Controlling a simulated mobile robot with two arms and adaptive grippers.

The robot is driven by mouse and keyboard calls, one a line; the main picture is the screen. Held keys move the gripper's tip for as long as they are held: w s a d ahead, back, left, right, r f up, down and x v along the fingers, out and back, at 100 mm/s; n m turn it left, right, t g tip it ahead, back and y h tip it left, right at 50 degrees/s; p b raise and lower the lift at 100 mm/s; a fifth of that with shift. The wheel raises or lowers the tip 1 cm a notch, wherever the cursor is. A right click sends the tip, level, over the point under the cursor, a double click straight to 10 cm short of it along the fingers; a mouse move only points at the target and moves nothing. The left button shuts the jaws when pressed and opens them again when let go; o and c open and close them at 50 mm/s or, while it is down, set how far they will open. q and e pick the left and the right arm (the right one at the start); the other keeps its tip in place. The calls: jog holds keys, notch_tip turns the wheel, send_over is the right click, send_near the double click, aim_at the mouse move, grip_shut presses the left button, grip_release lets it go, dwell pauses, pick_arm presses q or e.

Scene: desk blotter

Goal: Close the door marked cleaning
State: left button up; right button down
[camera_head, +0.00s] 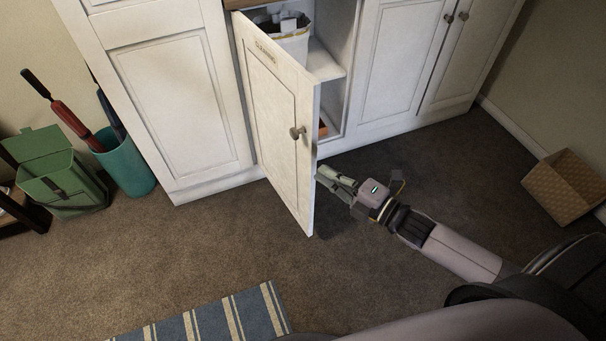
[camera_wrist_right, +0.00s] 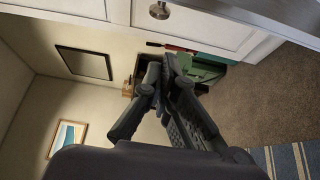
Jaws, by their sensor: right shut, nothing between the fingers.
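The white cabinet door marked cleaning (camera_head: 275,110) stands open in the head view. It swings out from its left side, with a small label near its top. A round knob (camera_head: 297,132) sits near its free edge. My right gripper (camera_head: 326,178) is shut and empty, low beside that free edge, on the open side of the door. Whether it touches the door I cannot tell. In the right wrist view the gripper (camera_wrist_right: 163,65) points past a white panel with a knob (camera_wrist_right: 160,11). My left gripper is not in view.
Inside the cabinet are a shelf (camera_head: 325,62) and a white bin (camera_head: 290,42). A green container (camera_head: 62,185) and a teal bin (camera_head: 126,165) stand at left. A woven box (camera_head: 563,187) is at right. Carpet (camera_head: 215,245) in front of the door is clear; a striped rug (camera_head: 215,318) lies nearer.

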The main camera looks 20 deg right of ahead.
aim_at(309, 146)
jog(key=x, duration=1)
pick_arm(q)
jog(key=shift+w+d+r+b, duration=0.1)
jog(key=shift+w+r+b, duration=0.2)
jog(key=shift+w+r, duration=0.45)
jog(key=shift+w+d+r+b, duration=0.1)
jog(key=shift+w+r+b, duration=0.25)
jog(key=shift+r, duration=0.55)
pick_arm(e)
jog(key=shift+w+d+r, duration=0.1)
jog(key=shift+w+d, duration=0.15)
jog(key=shift+d, duration=0.7)
jog(key=shift+w+d+r, duration=0.1)
jog(key=shift+w+d, duration=0.15)
jog(key=shift+d, duration=0.65)
jog(key=shift+d, duration=0.1)
